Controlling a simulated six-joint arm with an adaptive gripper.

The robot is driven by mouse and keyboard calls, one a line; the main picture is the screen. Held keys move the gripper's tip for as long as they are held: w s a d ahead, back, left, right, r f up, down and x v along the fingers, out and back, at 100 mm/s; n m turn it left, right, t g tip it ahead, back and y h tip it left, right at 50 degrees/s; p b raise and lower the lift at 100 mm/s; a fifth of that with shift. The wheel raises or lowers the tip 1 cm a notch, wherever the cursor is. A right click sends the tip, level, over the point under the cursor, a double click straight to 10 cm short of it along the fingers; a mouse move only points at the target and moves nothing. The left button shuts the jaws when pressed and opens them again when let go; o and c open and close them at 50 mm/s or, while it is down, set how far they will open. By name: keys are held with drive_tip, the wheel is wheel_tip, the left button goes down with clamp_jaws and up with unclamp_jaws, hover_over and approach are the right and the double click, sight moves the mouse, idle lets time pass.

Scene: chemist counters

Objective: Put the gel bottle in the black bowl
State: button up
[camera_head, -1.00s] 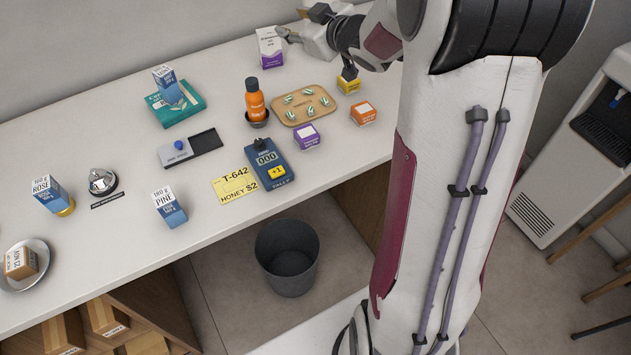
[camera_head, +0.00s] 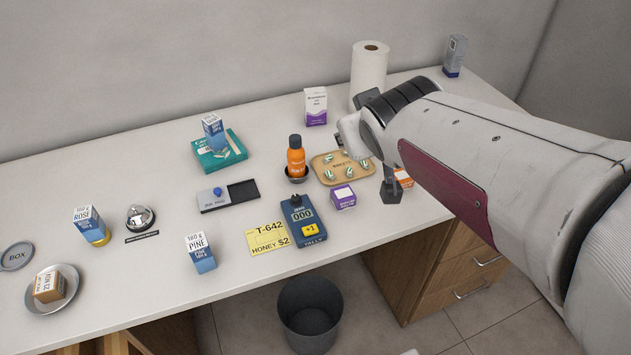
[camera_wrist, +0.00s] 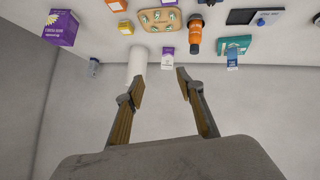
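An orange bottle with a black cap (camera_head: 296,160), seemingly the gel bottle, stands upright in the small black bowl (camera_head: 297,178) on the counter. Its label is too small to read. The bottle also shows upside down near the top of the wrist view (camera_wrist: 195,36). My gripper (camera_wrist: 161,78) is open, with its two fingers apart and nothing between them. In the head view it is partly hidden by my arm, to the right of the bottle and apart from it.
A wooden tray of striped pieces (camera_head: 325,178), a purple box (camera_head: 343,197) and a tally counter (camera_head: 303,221) stand near the bowl. A white and purple carton (camera_head: 316,106) and a paper roll (camera_head: 370,72) stand behind. The counter's back left (camera_head: 90,160) is clear.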

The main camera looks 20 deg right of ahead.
drive_tip(key=s+a+f+g+y, duration=0.1)
drive_tip(key=s+a+f+g, duration=0.1)
drive_tip(key=s+a, duration=0.3)
drive_tip(key=s+a+f+g+y, duration=0.2)
drive_tip(key=s+a, duration=0.3)
drive_tip(key=s, duration=0.8)
drive_tip(key=shift+s+a+f, duration=0.4)
drive_tip(key=shift+f, duration=0.45)
